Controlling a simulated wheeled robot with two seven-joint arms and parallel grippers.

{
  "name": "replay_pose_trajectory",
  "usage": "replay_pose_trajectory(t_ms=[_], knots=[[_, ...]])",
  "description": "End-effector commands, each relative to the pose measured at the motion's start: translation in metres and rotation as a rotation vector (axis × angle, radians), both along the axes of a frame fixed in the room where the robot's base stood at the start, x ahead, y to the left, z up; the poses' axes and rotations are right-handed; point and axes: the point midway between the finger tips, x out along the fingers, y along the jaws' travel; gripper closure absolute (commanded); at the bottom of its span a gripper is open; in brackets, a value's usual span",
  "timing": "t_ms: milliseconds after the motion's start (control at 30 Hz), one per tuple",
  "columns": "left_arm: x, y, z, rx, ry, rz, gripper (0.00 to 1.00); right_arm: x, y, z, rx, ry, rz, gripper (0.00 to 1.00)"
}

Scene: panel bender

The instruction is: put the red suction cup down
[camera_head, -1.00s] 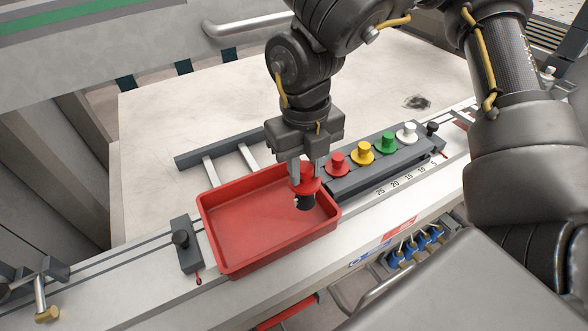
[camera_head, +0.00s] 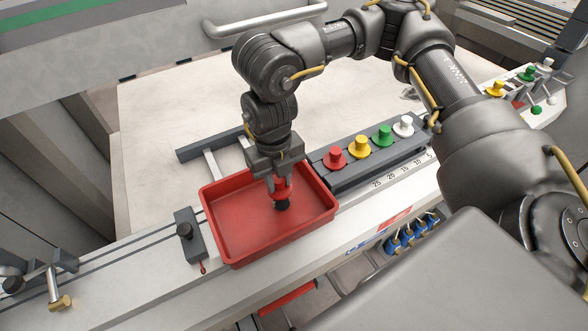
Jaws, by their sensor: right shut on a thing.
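My right gripper (camera_head: 281,182) points down over the red tray (camera_head: 233,253). It is shut on a red suction cup (camera_head: 280,193) with a black lower end. The cup is upright inside the tray's outline, towards its right part. Whether its black end touches the tray floor I cannot tell. No other thing shows in the tray. My left gripper is not in view.
A dark rack (camera_head: 355,176) right of the tray holds a red cup (camera_head: 335,157), a yellow cup (camera_head: 358,146), a green cup (camera_head: 382,135) and a white cup (camera_head: 403,125). A dark clamp block (camera_head: 188,240) stands left of the tray. The pale table behind is mostly clear.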

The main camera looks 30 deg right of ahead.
Motion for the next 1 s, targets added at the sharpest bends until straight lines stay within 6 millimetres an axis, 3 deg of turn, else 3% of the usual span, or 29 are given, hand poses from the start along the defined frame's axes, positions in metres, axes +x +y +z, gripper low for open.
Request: replay_pose_trajectory(t_ms=[333, 367, 500, 867, 1000], knots=[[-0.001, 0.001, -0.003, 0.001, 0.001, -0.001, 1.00, -0.007, 0.006, 0.002, -0.008, -0.009, -0.014, 1.00], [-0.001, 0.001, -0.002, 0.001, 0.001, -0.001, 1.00, -0.007, 0.006, 0.003, -0.008, -0.010, -0.016, 0.71], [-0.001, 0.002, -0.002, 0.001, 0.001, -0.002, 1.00, -0.008, 0.005, 0.004, -0.009, -0.009, -0.021, 0.53], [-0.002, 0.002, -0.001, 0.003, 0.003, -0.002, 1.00, -0.006, 0.005, 0.007, -0.007, -0.009, -0.011, 0.53], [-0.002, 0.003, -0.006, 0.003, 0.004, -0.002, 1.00, -0.004, 0.005, 0.024, -0.006, -0.013, -0.010, 0.53]])
